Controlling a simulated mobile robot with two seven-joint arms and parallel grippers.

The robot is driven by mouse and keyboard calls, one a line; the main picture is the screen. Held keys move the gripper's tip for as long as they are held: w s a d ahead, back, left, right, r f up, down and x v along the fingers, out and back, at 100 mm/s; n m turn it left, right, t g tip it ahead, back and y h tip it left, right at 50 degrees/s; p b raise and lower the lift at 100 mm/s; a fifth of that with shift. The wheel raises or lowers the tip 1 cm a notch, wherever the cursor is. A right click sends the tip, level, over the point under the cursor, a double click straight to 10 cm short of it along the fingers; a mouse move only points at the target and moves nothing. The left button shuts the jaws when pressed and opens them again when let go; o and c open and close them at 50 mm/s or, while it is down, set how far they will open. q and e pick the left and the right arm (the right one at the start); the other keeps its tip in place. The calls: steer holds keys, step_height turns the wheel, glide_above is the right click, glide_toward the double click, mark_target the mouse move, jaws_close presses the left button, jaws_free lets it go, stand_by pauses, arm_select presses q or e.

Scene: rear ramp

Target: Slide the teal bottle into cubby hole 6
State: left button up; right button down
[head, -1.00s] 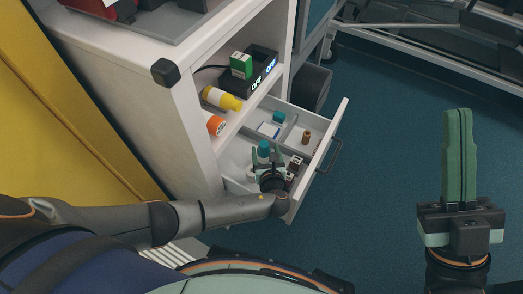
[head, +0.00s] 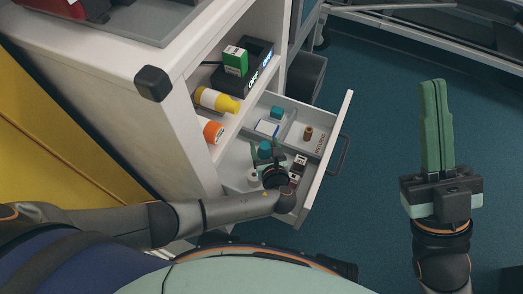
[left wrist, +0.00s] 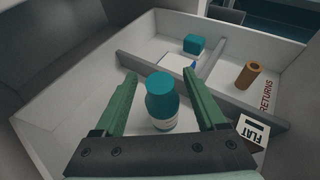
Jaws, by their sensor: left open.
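The teal bottle (left wrist: 161,100) stands in the near compartment of the open drawer, with a teal cap and a pale label low on its body. In the head view the bottle (head: 264,150) shows as a teal top beside my left gripper (head: 267,155). In the left wrist view my left gripper (left wrist: 160,78) is open, with one green finger on each side of the bottle; I cannot tell whether either touches it. My right gripper (head: 434,84) is raised over the floor at the right, its green fingers together and empty. No numbered cubby holes are in view.
The drawer (head: 331,127) has dividers. The shelf above holds a yellow bottle (head: 216,100), an orange-capped bottle (head: 211,130) and a green box (head: 235,60). Floor at right is clear.

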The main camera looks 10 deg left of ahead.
arm_select(q)
jaws_close()
stand_by(0.7)
stand_by(0.8)
